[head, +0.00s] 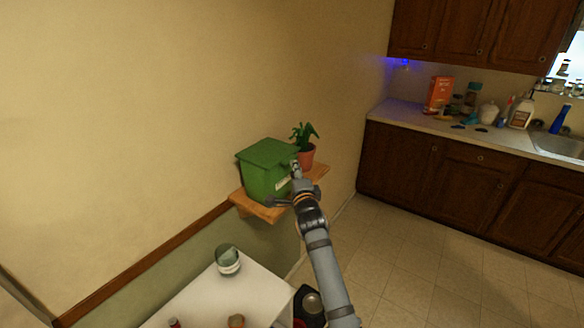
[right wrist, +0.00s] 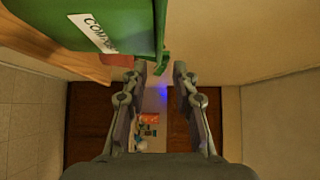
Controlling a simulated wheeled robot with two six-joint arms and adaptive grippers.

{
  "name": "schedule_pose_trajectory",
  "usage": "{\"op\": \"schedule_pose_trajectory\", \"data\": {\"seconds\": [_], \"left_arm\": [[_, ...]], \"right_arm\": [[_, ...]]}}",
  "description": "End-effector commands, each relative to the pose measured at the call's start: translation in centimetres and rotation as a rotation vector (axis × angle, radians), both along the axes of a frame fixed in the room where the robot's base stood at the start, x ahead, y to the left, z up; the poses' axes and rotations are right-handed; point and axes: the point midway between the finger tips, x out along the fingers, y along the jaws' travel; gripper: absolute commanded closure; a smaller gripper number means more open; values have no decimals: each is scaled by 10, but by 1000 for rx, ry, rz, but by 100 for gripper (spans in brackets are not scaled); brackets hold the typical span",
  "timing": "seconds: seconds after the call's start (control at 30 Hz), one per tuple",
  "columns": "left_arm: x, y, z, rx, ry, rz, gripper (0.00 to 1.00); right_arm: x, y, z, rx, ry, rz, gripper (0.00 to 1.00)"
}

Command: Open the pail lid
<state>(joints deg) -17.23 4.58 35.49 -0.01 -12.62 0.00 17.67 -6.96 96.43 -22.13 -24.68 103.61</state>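The green pail (head: 262,185) stands on a small wooden wall shelf, with its flat green lid (head: 268,152) down on top. In the right wrist view the pail (right wrist: 125,12) fills the upper left, with a white label (right wrist: 92,32) on its side. A green lip (right wrist: 162,62) of it sticks out close to the fingertips. My right gripper (head: 287,184) is in front of the pail's right side. The right wrist view shows its fingers (right wrist: 160,72) apart, with nothing held between them; I cannot tell whether one touches the pail. My left gripper is not in view.
A potted plant (head: 305,150) stands right behind the pail on the wooden shelf (head: 257,210). Below is a white table (head: 215,300) with a glass jar (head: 228,262). The cluttered sink counter (head: 420,118) is at the right. The tiled floor between is clear.

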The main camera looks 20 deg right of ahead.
Motion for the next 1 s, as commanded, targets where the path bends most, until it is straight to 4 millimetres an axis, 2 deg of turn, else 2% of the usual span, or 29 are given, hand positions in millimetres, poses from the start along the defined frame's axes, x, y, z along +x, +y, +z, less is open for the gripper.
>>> {"op": "schedule_pose_trajectory", "data": {"seconds": [0.1, 0.3, 0.63, 0.83, 1.0], "left_arm": [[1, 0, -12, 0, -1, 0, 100], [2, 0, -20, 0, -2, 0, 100], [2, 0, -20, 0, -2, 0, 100], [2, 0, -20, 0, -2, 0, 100], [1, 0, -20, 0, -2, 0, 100]], "right_arm": [[25, -3, -3, -2, -2, 0, 72], [50, -6, -2, -1, 1, -1, 72], [54, -7, 0, -1, 1, -1, 72], [54, -7, 0, -1, 2, -1, 99], [54, -7, 0, -1, 2, 0, 100]]}}
